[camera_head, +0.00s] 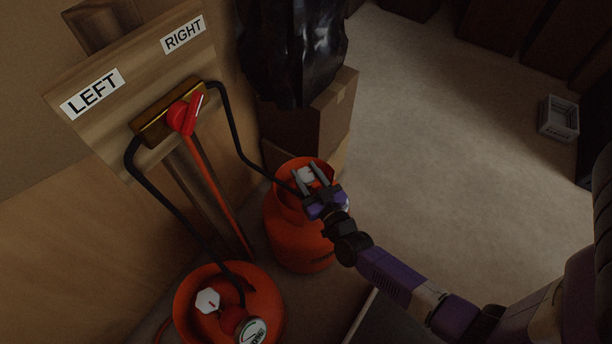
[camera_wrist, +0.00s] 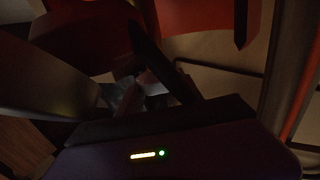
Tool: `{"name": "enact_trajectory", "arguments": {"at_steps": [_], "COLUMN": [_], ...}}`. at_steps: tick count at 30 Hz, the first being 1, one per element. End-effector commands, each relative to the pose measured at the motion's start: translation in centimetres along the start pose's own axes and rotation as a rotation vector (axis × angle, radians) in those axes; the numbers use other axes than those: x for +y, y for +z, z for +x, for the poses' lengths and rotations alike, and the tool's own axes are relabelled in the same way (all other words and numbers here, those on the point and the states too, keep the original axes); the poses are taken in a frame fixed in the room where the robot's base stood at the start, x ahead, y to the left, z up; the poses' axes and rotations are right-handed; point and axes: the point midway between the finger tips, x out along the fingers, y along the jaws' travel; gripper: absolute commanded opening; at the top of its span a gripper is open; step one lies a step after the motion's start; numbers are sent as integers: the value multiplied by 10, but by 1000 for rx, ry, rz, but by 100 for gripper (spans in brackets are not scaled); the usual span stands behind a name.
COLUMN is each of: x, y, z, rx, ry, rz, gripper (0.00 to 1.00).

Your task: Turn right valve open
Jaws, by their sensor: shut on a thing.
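The right orange gas bottle (camera_head: 300,240) stands upright below the RIGHT label (camera_head: 183,35). Its valve knob (camera_head: 306,174) is pale and sits inside the bottle's collar, partly covered by my fingers. My gripper (camera_head: 307,177) reaches into the collar from the lower right and is shut on this knob. In the wrist view the gripper is dark, and what lies between the fingers is hard to make out. The left orange gas bottle (camera_head: 258,295) stands nearer, with a white knob (camera_head: 207,300) and a round gauge (camera_head: 251,331). Which way the right knob is turned cannot be told.
A red changeover lever (camera_head: 186,115) sits on a brass block on the wooden board. Black hoses (camera_head: 238,145) run from it to both bottles. A cardboard box (camera_head: 325,120) with a black bag stands behind the right bottle. The floor at right is clear, with a grey crate (camera_head: 558,119) far off.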

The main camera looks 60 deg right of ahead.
Motion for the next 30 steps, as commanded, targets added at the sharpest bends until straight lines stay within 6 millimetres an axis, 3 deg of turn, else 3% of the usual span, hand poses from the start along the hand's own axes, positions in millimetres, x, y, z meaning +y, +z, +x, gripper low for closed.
{"name": "enact_trajectory", "arguments": {"at_steps": [1, 12, 30], "x": [0, -1, -1], "y": [7, 4, -1], "z": [-1, 0, 1], "rx": [1, 1, 3], "ry": [-32, -193, -240], "rz": [-4, -4, 1], "gripper": [2, 2, 2]}}
